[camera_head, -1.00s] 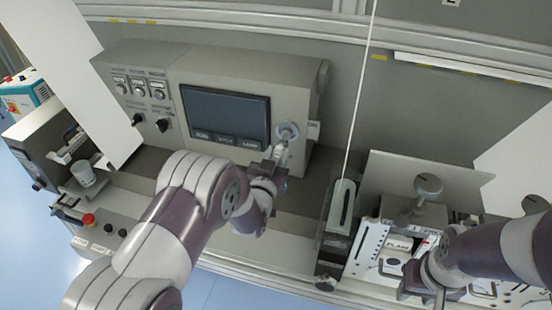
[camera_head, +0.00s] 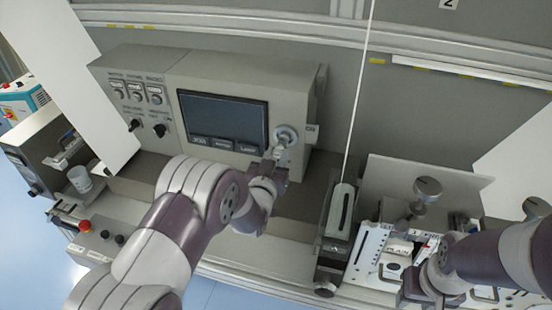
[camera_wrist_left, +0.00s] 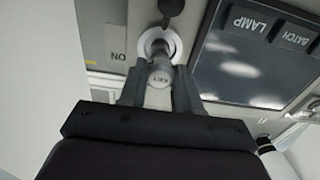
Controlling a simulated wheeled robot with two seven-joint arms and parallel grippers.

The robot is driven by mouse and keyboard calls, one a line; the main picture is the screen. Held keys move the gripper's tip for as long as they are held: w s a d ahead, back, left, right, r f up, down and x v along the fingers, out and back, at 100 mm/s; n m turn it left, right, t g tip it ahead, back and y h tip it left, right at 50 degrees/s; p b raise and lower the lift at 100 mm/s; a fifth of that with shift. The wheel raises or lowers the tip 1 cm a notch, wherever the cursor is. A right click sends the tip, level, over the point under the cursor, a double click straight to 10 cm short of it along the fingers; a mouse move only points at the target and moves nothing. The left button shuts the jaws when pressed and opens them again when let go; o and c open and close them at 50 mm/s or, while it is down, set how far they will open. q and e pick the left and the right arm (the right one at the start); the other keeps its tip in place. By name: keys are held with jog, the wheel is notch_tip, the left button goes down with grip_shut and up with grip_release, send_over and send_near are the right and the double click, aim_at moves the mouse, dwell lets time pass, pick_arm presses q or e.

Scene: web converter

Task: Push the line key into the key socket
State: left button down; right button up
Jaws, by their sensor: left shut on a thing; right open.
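The key socket (camera_head: 287,133) is a pale round ring on the right side of the console's front panel. It also shows in the left wrist view as a white ring (camera_wrist_left: 174,45). The line key (camera_wrist_left: 161,76) is a small grey cylinder with a lettered pale end. My left gripper (camera_head: 277,153) is shut on it, one finger on each side. The key is lined up with the ring and overlaps it in the left wrist view; how deep it sits I cannot tell. My right gripper (camera_head: 428,284) is open over the white plate at the lower right, its fingertips partly hidden.
The console screen (camera_head: 222,118) is just left of the socket. A dark rounded piece (camera_wrist_left: 171,6) shows above the ring in the left wrist view. A slotted upright unit (camera_head: 340,215) with a thin rod stands to the right. Knobs (camera_head: 428,188) stand behind my right arm.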

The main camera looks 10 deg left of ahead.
pick_arm(q)
jog(key=shift+w+b, duration=0.4)
jog(key=shift+w, duration=0.2)
jog(key=c, duration=0.7)
grip_release()
jog(key=shift+s, duration=0.25)
jog(key=s+b, duration=0.3)
jog(key=s, duration=0.9)
jog(key=shift+a, duration=0.15)
